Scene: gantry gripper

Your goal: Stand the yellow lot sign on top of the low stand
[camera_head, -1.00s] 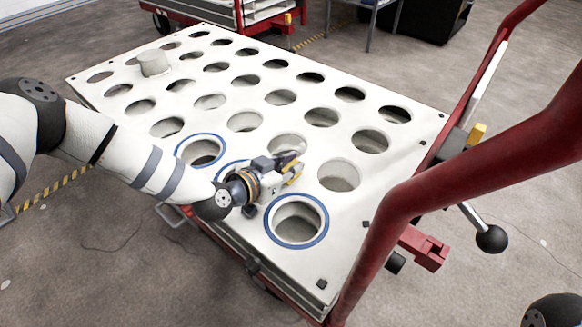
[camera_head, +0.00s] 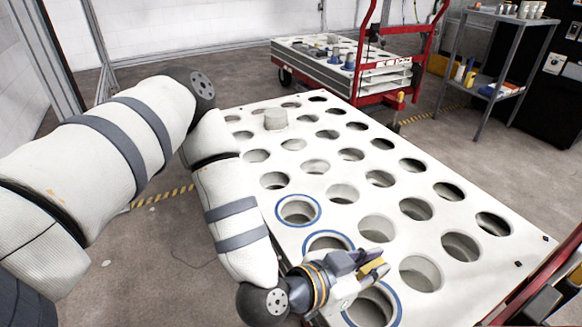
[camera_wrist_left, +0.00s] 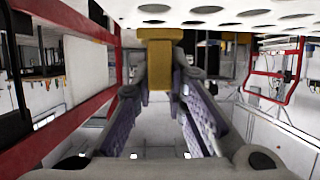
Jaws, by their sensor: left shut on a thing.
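The yellow lot sign (camera_head: 373,267) is small and partly hidden by my left gripper (camera_head: 365,278), which is shut on it above the near side of the white perforated top. In the left wrist view the yellow sign (camera_wrist_left: 161,65) sits between the two fingers (camera_wrist_left: 162,95). A short, light grey round block (camera_head: 276,119), which looks like the low stand, is on the far left part of the top, well apart from the gripper. My right gripper is not in view.
The white top (camera_head: 335,222) has rows of round holes, some with blue rings (camera_head: 281,212). A red cart frame (camera_head: 545,270) rises at the right. Another cart (camera_head: 345,68) and a grey shelf (camera_head: 478,85) stand behind.

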